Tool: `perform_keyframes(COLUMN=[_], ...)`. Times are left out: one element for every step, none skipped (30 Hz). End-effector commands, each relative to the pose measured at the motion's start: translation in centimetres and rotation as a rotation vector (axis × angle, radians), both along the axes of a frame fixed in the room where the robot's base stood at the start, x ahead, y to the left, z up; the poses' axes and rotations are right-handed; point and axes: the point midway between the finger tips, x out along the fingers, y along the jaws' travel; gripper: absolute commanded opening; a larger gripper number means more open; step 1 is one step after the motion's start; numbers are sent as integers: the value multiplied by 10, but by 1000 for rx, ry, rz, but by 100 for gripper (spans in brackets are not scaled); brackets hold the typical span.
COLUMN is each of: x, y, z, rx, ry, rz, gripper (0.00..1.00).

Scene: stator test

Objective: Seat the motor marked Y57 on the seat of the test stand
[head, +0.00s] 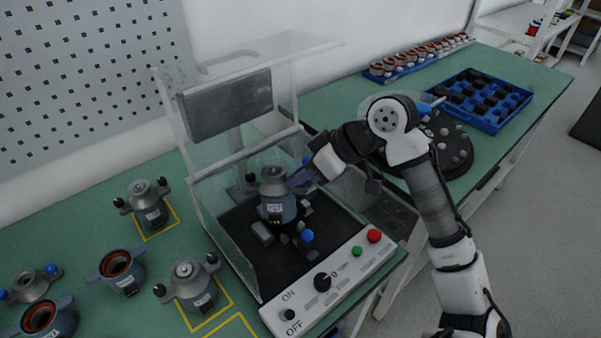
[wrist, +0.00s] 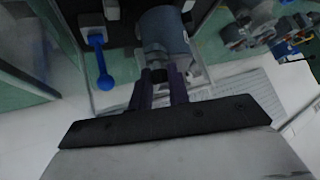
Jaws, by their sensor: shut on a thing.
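The motor (head: 277,207), a blue-grey body with a grey cone top and a white label that seems to read Y57, is upright inside the test stand (head: 330,285). My gripper (head: 298,178) reaches in from the right and is shut on a dark-ended lug on the motor's side. In the wrist view the fingers (wrist: 158,88) close around that lug, with the motor body (wrist: 163,32) just beyond. The seat under the motor is mostly hidden; I cannot tell whether the motor touches it. A blue-knobbed clamp (head: 307,237) stands in front of the motor, also seen in the wrist view (wrist: 98,45).
The stand's clear hood (head: 240,70) is raised behind. Several other motors (head: 192,285) stand on the green bench at left. A dark round tray (head: 455,150) and blue crate (head: 487,98) are at right.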

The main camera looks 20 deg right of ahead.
Motion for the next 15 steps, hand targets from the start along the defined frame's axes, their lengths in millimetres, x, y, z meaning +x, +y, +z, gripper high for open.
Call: perform_keyframes(x=[0,0,0,0,0,0,0,0,0,0,0,0,0,0,0], y=[0,0,0,0,0,0,0,0,0,0,0,0,0,0,0], z=[1,1,1,1,1,1,1,1,0,0,-1,-2,-4,-5,-7], rx=[2,1,1,1,1,1,1,1,1,1,2,2,2,2,2], ry=[-2,-3,-3,-3,-3,-3,-3,-3,-3,-3,-3,-3,-3,-3,-3], rz=[-1,0,0,0,0,0,0,0,0,0,0,0,0,0,0], gripper=[0,0,0,0,0,0,0,0,0,0,0,0,0,0,0])
